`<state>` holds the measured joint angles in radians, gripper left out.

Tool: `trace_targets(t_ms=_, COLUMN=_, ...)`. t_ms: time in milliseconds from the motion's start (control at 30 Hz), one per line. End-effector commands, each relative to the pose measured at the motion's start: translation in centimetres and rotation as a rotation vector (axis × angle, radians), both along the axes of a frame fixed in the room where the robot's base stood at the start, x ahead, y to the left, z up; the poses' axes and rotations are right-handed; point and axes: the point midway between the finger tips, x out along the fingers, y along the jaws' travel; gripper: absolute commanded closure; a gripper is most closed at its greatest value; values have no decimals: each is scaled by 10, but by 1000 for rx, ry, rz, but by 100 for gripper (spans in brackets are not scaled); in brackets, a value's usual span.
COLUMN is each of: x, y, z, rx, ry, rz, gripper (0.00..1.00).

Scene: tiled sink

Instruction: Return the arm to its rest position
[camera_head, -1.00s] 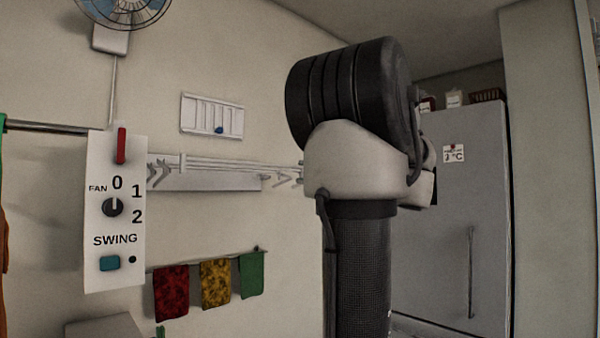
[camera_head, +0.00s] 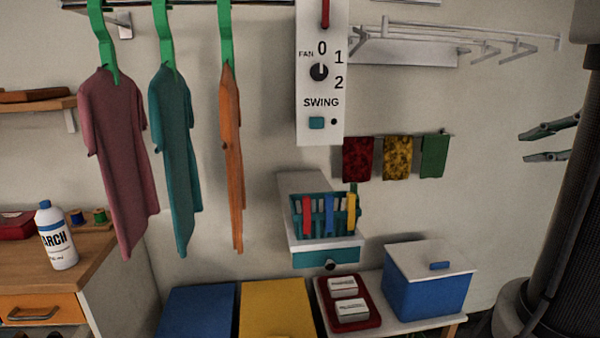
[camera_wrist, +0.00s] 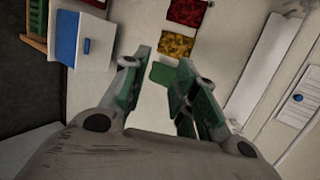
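My gripper (camera_head: 525,146) shows at the right edge of the head view, pointing left, with its two green-padded fingers apart. Most of my arm behind it is cut off or hidden by my dark column at the right. In the wrist view, my gripper (camera_wrist: 160,66) has a clear gap between its fingers and nothing held. A green cloth (camera_wrist: 162,74) shows beyond that gap, on the wall and apart from the fingers.
Red, yellow and green cloths hang on the wall left of my gripper, the green one (camera_head: 434,156) nearest. A blue box with a white lid (camera_head: 427,290) stands on a low table below. A wall rack (camera_head: 430,50) is above. Three shirts hang at left.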

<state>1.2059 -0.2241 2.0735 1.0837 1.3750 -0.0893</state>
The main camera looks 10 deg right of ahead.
Motion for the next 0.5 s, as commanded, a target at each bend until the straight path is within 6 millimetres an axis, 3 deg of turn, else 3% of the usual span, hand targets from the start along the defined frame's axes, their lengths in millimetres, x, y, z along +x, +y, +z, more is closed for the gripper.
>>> trace_targets(t_ms=100, x=-33, y=37, z=-59, rx=-146, ry=258, rz=113, gripper=72)
trace_targets(t_ms=200, x=-62, y=58, z=-92, rx=-336, ry=432, rz=251, gripper=72)
trace_targets(t_ms=333, x=-86, y=74, z=-113, rx=-617, ry=552, rz=461, gripper=72)
trace_targets(t_ms=500, x=-91, y=96, z=-119, rx=-949, ry=545, rz=739, gripper=72)
